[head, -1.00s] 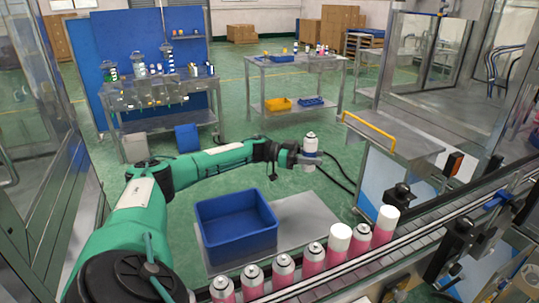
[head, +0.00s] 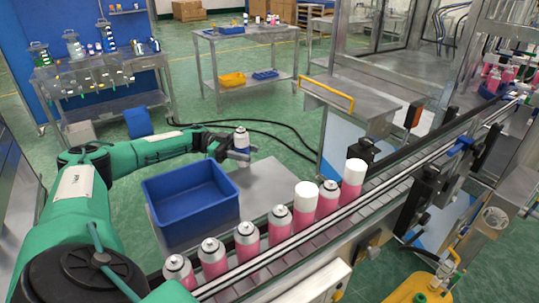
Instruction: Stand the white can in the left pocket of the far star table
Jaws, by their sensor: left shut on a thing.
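My left gripper (head: 233,153) is shut on the white can (head: 241,139). It holds the can upright, beyond the blue bin and left of the conveyor. The fingers hide part of the can's lower body. A machine with several pink cans (head: 497,78) stands at the far right end of the conveyor. It may be the far star table, but its pockets are too small and covered to make out. My right gripper is not in view.
The conveyor (head: 392,190) crosses the right side, with a row of pink cans (head: 279,226) on it, some white-capped. A blue bin (head: 190,203) stands on a grey plate. A steel cart (head: 345,100) with a yellow handle and black cables lie beyond.

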